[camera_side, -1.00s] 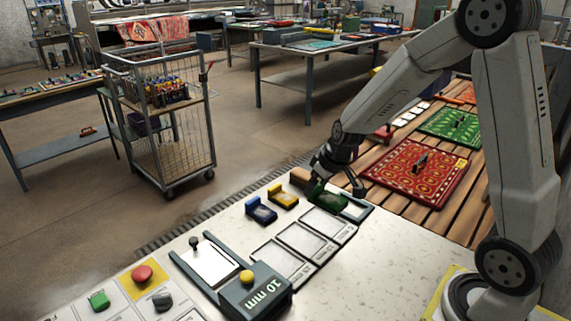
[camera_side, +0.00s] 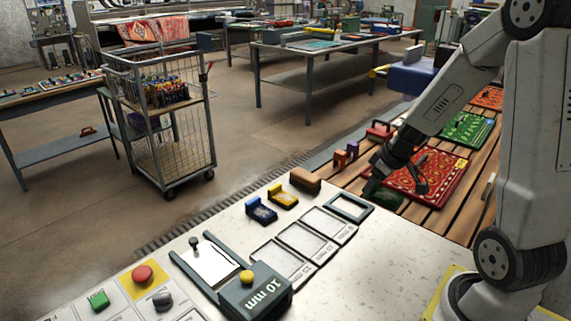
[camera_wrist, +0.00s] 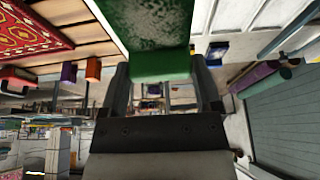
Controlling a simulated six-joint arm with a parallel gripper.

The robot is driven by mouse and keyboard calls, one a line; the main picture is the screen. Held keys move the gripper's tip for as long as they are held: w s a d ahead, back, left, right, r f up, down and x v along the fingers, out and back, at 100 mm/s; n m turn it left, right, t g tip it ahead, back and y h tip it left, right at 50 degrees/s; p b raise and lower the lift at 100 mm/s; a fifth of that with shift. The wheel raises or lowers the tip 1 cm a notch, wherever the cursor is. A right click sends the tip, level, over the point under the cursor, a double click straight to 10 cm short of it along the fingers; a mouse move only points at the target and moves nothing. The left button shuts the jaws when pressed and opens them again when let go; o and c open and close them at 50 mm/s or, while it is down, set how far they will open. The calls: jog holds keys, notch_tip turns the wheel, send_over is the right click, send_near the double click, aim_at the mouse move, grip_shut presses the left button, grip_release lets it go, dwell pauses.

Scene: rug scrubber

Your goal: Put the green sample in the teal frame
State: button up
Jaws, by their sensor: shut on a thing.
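My gripper (camera_side: 396,188) is shut on a dark green piece (camera_side: 381,194), which I take for the green sample. In the wrist view the green sample (camera_wrist: 150,40) sits between my fingers (camera_wrist: 165,88), with a mottled grey-green face and a plain green edge. It is held past the counter's right edge, by the slatted bench. The teal frame (camera_side: 367,214) lies flat on the white counter, left of and nearer the side camera than my gripper. Its middle looks pale and empty.
Three pale framed pads (camera_side: 312,241) lie beside the teal frame. Blue (camera_side: 260,210) and yellow (camera_side: 283,196) pieces and a brown block (camera_side: 305,180) stand behind. A red patterned rug (camera_side: 440,172) lies on the slats (camera_side: 418,213). The front-right counter is clear.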

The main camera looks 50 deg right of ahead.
jog(key=w+d+f, duration=0.1)
jog(key=w+f, duration=0.1)
jog(key=w, duration=0.1)
jog(key=w+d+f, duration=0.2)
jog(key=w+f, duration=0.1)
jog(key=w, duration=0.1)
jog(key=w+d+f, duration=0.2)
jog(key=w+f, duration=0.1)
jog(key=w, duration=0.1)
jog(key=shift+w+d+f, duration=0.1)
jog(key=shift+w+f, duration=0.1)
jog(key=shift+w, duration=0.05)
jog(key=shift+w+d+f, duration=0.2)
jog(key=shift+w+f, duration=0.2)
jog(key=shift+f, duration=0.05)
jog(key=shift+w+d+f, duration=0.1)
jog(key=shift+w+f, duration=0.1)
jog(key=shift+f, duration=1.65)
jog(key=shift+f, duration=0.1)
